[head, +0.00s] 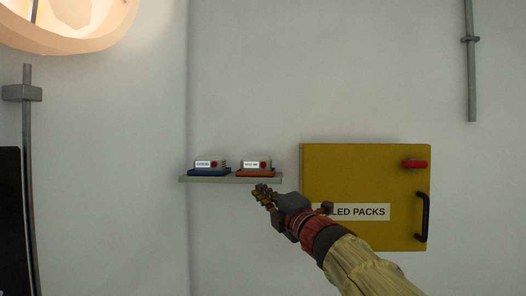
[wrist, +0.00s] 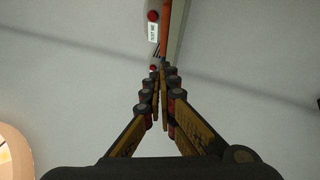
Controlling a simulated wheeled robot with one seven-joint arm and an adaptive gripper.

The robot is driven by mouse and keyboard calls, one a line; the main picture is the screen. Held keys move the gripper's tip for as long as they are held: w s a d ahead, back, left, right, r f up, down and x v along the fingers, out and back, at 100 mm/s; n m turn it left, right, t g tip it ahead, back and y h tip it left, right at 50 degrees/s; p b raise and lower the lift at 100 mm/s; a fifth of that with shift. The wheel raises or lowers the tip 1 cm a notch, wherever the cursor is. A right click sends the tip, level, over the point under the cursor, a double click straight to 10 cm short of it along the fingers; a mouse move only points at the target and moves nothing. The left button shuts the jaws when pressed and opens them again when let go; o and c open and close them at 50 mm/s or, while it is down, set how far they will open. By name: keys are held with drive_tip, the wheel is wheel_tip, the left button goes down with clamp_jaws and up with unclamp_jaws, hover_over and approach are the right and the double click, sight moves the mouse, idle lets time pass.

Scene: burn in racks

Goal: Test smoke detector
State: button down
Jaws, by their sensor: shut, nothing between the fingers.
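Two small pale grey box units sit side by side on a narrow wall shelf. The left unit (head: 206,163) stands on a blue base (head: 209,173); the right unit (head: 254,162) stands on an orange base (head: 256,173). Each has a white label and a red button on its front. My gripper (head: 262,190) is shut and empty, in front of and just below the shelf's right end in the head view. In the wrist view my gripper (wrist: 164,72) points toward the units; a red button (wrist: 153,68) shows beside the tips, partly hidden. Contact cannot be told.
The shelf (head: 231,180) is shallow. A yellow cabinet (head: 365,170) with a partly hidden label, red latch (head: 414,164) and black handle (head: 424,217) is right of it, behind my arm. A round lamp (head: 65,25) is upper left. Wall pipes (head: 27,180) stand at both sides.

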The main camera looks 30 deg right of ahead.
sight(262, 169)
drive_tip(key=r+n+y, duration=0.1)
drive_tip(key=n, duration=0.1)
drive_tip(key=r+n+y+p, duration=0.1)
drive_tip(key=r+n, duration=0.1)
drive_tip(key=w+r+n+y+p, duration=0.1)
drive_tip(key=y, duration=0.1)
drive_tip(key=shift+w+a+r+n, duration=0.1)
drive_tip(key=shift+a+r+n, duration=0.15)
drive_tip(key=shift+r+n, duration=0.15)
drive_tip(key=shift+p, duration=0.3)
drive_tip(key=shift+w+d+p, duration=0.5)
drive_tip(key=shift+w+d, duration=0.3)
drive_tip(key=shift+w, duration=0.45)
drive_tip(key=shift+w+d+p, duration=0.55)
drive_tip(key=shift+w+d, duration=0.25)
drive_tip(key=shift+w, duration=0.4)
drive_tip(key=shift+w+d+p, duration=0.5)
drive_tip(key=shift+w+d, duration=0.3)
drive_tip(key=shift+w, duration=0.45)
drive_tip(key=shift+w+d, duration=0.2)
drive_tip(key=shift+w, duration=0.05)
